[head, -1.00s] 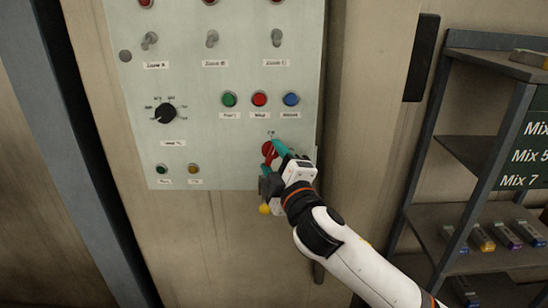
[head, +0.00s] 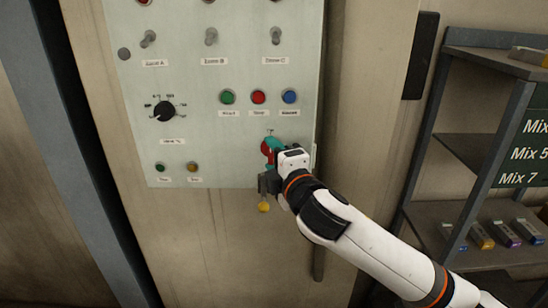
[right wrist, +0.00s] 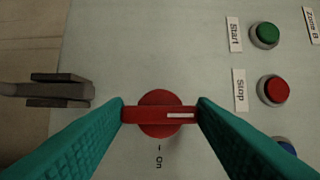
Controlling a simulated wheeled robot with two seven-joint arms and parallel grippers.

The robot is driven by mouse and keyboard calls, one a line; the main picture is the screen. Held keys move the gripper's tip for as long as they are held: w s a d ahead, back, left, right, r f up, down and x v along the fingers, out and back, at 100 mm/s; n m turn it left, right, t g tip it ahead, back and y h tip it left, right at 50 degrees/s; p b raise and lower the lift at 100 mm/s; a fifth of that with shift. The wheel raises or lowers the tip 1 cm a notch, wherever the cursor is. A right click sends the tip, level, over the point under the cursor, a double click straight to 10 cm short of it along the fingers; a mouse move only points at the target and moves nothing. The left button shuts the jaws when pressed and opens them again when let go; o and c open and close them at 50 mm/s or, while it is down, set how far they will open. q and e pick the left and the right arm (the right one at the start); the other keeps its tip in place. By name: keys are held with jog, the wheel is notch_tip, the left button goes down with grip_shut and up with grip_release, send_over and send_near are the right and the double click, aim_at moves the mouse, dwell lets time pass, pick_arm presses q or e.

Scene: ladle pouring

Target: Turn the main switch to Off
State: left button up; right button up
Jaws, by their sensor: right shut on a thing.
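The main switch is a red rotary knob (right wrist: 160,113) at the lower right of the grey panel; it also shows in the head view (head: 266,149). My right gripper (right wrist: 161,112), with teal fingers, is shut on the knob's bar, one fingertip at each end. In the right wrist view the bar lies level, and its white mark points right, toward the button side. An "On" label (right wrist: 158,157) stands below the knob there. The small label above the knob in the head view is too small to read. My left gripper is not in view.
Green, red and blue buttons (head: 258,97) sit above the switch, with toggle switches higher up. A black dial (head: 164,112) is at left. A yellow piece (head: 264,207) hangs below the gripper. A dark shelf (head: 470,210) with small boxes stands at right.

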jog(key=shift+f, duration=0.1)
jog(key=o, duration=1)
jog(key=b+v, duration=0.4)
jog(key=v, duration=0.8)
jog(key=shift+a, duration=0.1)
